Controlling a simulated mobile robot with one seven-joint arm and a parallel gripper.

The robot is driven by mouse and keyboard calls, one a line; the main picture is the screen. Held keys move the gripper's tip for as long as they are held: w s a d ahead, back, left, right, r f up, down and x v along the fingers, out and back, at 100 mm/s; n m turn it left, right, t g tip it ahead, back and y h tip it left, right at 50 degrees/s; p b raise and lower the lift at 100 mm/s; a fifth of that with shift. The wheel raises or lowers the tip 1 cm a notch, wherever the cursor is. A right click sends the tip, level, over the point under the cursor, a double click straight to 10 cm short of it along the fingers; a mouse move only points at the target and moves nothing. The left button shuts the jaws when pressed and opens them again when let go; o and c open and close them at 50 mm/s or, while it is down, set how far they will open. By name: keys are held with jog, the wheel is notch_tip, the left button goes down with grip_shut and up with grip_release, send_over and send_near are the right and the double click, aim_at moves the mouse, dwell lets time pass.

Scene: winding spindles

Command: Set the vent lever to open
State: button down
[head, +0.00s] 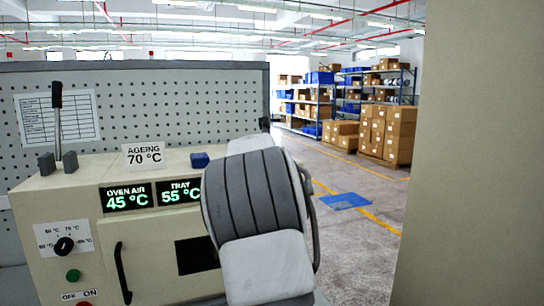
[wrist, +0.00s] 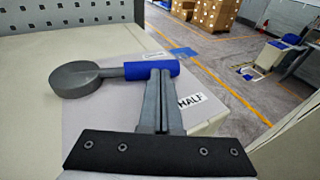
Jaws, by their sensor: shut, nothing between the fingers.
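The vent lever shows in the wrist view as a grey round hub (wrist: 75,78) with a thin arm and a blue grip (wrist: 136,70), pointing right across the pale top. A label reading HALF (wrist: 191,101) lies just beyond the fingers. My gripper (wrist: 161,75) is shut and empty, its fingertips overlapping the blue grip in the picture; whether they touch it I cannot tell. In the head view a small blue piece (head: 200,160), seemingly the same grip, shows on the oven's top. My arm hides the gripper there.
The cream oven (head: 150,245) has displays reading 45 °C and 55 °C, a black knob (head: 64,246) and a green button (head: 73,275). A black-handled lever (head: 57,110) stands upright at left. An AGEING 70 °C sign (head: 143,155) stands on top. A perforated panel (head: 180,100) rises behind.

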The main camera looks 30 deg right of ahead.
jog(key=shift+w+d+n+t+y+b, duration=0.3)
jog(key=shift+d+n+y+b, duration=0.1)
jog(key=shift+n, duration=0.1)
jog(key=shift+w+d+n+t+y+b, duration=0.1)
jog(key=shift+d+n+t+y+b, duration=0.3)
jog(key=shift+y+b, duration=0.25)
jog(key=shift+w+d+f+n+t+y+b, duration=0.1)
jog(key=shift+w+n+t+y+b, duration=0.2)
jog(key=shift+n+y, duration=0.25)
jog(key=shift+w+d+n+t+y+b, duration=0.15)
jog(key=shift+n+t+y+b, duration=0.15)
jog(key=shift+n+y+b, duration=0.25)
jog(key=shift+a+y, duration=0.1)
jog(key=shift+y, duration=0.15)
jog(key=shift+w+r+n+y, duration=0.1)
jog(key=shift+r+n+y, duration=0.1)
jog(key=shift+n+y, duration=0.15)
jog(key=shift+a, duration=0.1)
